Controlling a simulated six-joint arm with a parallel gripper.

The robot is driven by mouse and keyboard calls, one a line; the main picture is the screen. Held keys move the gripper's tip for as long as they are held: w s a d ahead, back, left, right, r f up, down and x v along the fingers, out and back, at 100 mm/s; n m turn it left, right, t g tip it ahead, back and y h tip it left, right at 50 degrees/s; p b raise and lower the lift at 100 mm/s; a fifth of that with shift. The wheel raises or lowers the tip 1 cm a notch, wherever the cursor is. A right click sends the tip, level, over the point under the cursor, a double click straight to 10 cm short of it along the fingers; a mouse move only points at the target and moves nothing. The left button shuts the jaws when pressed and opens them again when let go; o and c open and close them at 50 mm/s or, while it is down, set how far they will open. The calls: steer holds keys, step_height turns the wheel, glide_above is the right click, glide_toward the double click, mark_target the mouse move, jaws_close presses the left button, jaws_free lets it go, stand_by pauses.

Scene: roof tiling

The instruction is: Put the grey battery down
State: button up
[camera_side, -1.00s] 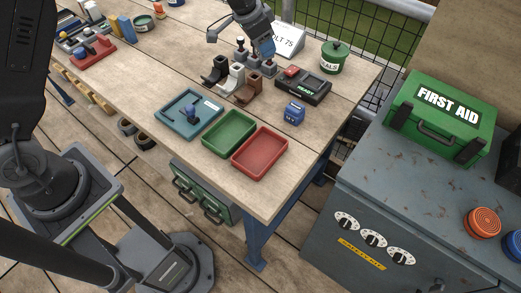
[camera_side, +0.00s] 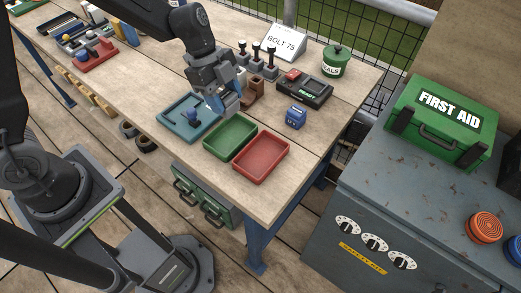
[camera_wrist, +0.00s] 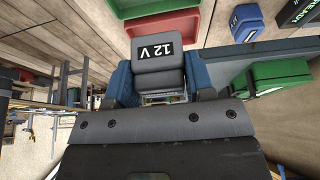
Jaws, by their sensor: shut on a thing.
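The grey battery (camera_wrist: 160,82) is a dark grey block with a black "12 V" label, seen in the wrist view. My gripper (camera_wrist: 159,86) is shut on it, with a blue finger on each side. In the side view my gripper (camera_side: 223,104) hangs above the bench, by the back edges of the teal tray (camera_side: 163,121) and the green tray (camera_side: 230,151). The battery is hard to make out there between the fingers. The red tray (camera_side: 262,157) lies to the right of the green one and looks empty.
A blue block (camera_side: 296,116) and a black device (camera_side: 318,93) marked "READY" stand right of my gripper. A brown piece (camera_side: 256,88) and several levers (camera_side: 271,57) stand behind it. A green canister (camera_side: 335,60) is at the back. The bench front right is clear.

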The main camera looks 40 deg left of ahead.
steer(key=d+f, duration=0.2)
steer(key=d, duration=0.1)
steer(key=d+f, duration=0.2)
steer(key=d, duration=0.1)
steer(key=d+f, duration=0.2)
steer(key=d, duration=0.1)
steer(key=shift+s+d, duration=0.1)
steer(key=shift+d, duration=0.3)
steer(key=shift+f, duration=1.95)
steer(key=shift+f, duration=0.1)
steer(key=o, duration=1.1)
steer(key=shift+o, duration=0.2)
steer(key=v, duration=1.2)
steer(key=shift+r, duration=0.3)
